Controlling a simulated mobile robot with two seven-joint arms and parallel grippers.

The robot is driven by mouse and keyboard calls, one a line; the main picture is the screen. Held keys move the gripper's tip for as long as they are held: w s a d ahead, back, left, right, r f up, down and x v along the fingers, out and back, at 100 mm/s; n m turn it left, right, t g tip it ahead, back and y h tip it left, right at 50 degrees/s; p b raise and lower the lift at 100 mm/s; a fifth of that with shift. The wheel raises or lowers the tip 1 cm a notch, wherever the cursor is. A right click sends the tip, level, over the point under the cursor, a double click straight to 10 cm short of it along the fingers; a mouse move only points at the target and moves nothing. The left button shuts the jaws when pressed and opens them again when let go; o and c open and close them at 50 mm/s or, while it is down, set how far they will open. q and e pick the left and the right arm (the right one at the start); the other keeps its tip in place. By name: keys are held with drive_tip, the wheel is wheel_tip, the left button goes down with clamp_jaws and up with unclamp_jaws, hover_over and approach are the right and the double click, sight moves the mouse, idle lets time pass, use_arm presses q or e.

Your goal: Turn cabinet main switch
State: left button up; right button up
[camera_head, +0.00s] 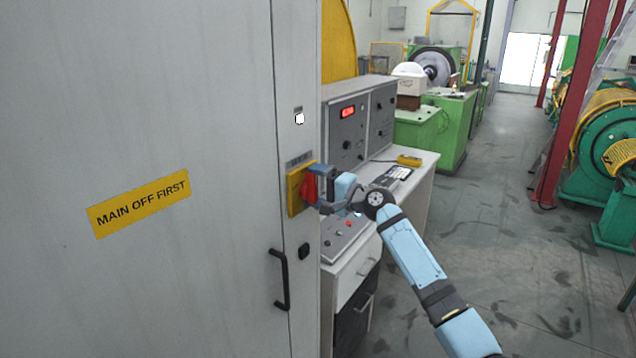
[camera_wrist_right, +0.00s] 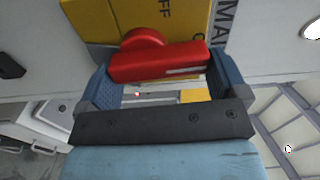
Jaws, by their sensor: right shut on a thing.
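The cabinet (camera_head: 200,90) is a large grey box filling the left of the head view. Its main switch is a red rotary handle (camera_head: 309,188) on a yellow plate (camera_head: 295,191) at the cabinet's right edge. My right gripper (camera_head: 316,188) is at the switch. In the right wrist view the red handle (camera_wrist_right: 158,62) lies between the two blue-grey fingers of the right gripper (camera_wrist_right: 160,80), which is shut on it. The yellow plate (camera_wrist_right: 180,15) carries partly visible lettering, "OFF". My left gripper is not in view.
A black door handle (camera_head: 283,280) projects from the cabinet below the switch. A yellow "MAIN OFF FIRST" label (camera_head: 139,203) is on the cabinet. Floor (camera_head: 505,210) at the right is open.

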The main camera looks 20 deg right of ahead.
drive_tip(key=shift+d+m, duration=0.1)
drive_tip(key=shift+m, duration=0.3)
drive_tip(key=o, duration=0.6)
drive_tip(key=b+v, duration=0.3)
drive_tip(key=v, duration=1)
drive_tip(key=shift+s+d, duration=0.25)
